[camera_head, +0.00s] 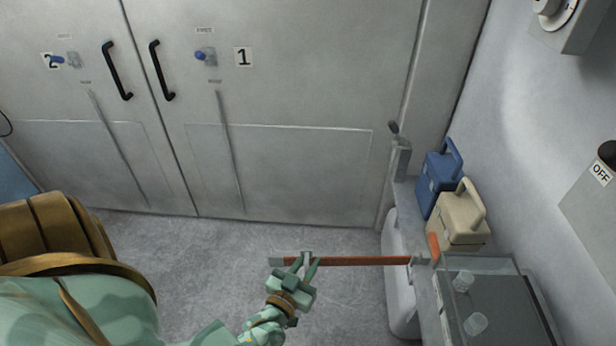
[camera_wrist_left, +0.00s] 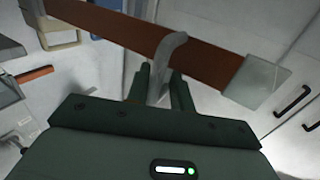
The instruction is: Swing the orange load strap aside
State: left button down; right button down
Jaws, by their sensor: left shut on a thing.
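The orange load strap (camera_head: 362,260) stretches out level from the bench edge on the right toward the left, over the floor. My left gripper (camera_head: 305,264) is at the strap's free end, shut on a pale hook-like handle that stands across the strap. In the left wrist view the strap (camera_wrist_left: 125,30) runs across the top as a broad brown-orange band. The handle (camera_wrist_left: 167,62) sits between the two dark green fingers (camera_wrist_left: 160,85), and a grey metal end plate (camera_wrist_left: 257,83) shows at the right. My right gripper is not in view.
A blue case (camera_head: 437,180) and a beige case (camera_head: 458,220) stand on the bench at right. A clear-walled tray (camera_head: 500,318) with small clear cups is nearer. Grey cabinet doors (camera_head: 290,100) with black handles close off the back. The floor (camera_head: 240,250) left of the bench is clear.

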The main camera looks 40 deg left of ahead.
pick_arm(q)
jog(key=shift+s+a+r, duration=0.1)
jog(key=shift+a+r, duration=0.05)
jog(key=shift+a, duration=0.2)
jog(key=c, duration=1.5)
grip_release()
jog(key=shift+s, duration=0.2)
jog(key=shift+w+d, duration=0.1)
jog(key=shift+d, duration=0.05)
jog(key=p+v, duration=0.1)
jog(key=v, duration=1.5)
jog(key=shift+s+p, duration=0.25)
jog(key=shift+p, duration=0.05)
